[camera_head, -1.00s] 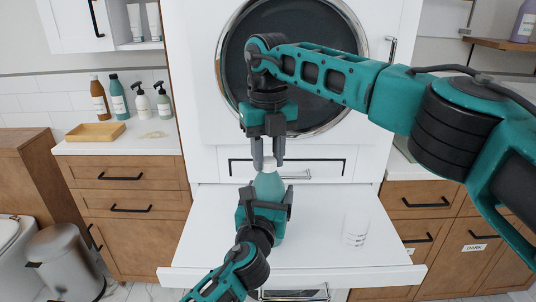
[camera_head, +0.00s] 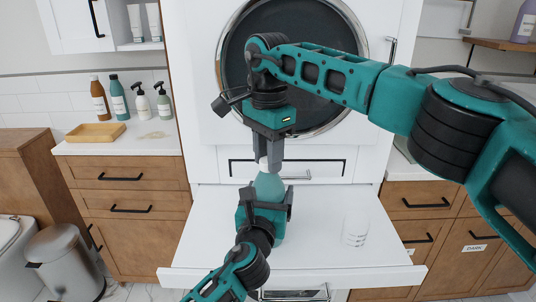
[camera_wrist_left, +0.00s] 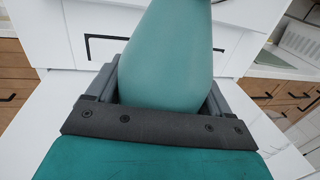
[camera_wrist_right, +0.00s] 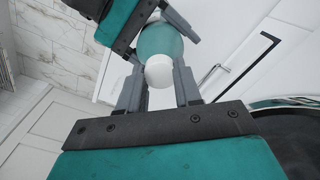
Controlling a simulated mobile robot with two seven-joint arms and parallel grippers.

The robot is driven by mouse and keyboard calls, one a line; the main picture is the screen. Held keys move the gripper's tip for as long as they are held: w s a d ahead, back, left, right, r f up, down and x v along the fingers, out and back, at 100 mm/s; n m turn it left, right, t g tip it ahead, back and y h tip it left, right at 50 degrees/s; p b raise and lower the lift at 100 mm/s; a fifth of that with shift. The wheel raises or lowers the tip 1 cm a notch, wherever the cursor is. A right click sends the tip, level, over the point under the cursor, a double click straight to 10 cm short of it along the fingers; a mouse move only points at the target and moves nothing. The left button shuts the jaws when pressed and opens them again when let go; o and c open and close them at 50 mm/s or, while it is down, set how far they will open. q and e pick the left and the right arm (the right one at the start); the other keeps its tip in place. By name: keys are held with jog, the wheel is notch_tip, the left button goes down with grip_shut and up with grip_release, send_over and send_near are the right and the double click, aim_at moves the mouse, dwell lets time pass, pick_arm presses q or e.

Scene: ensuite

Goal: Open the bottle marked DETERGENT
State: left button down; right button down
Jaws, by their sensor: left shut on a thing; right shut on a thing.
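A teal bottle (camera_head: 269,186) with a white cap stands upright over the white pull-out shelf (camera_head: 205,240). No marking on it can be read. My left gripper (camera_head: 266,202) is shut around its body from the front; the bottle fills the left wrist view (camera_wrist_left: 167,60). My right gripper (camera_head: 269,163) points down from above and is shut on the white cap (camera_wrist_right: 159,72), which shows between its fingers in the right wrist view. In the head view the fingers mostly hide the cap. The bottle's lower part is hidden by my left gripper.
A white cup with printed lines (camera_head: 355,229) stands on the shelf's right part. A round dark appliance door (camera_head: 340,60) is behind my right arm. Several bottles and a wooden tray (camera_head: 95,132) stand on the left counter.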

jog(key=n, duration=0.5)
jog(key=shift+n, duration=0.3)
jog(key=n, duration=0.4)
jog(key=shift+n, duration=0.4)
jog(key=shift+r, duration=0.25)
jog(key=shift+r, duration=0.9)
jog(key=shift+r, duration=2)
pick_arm(q)
grip_release()
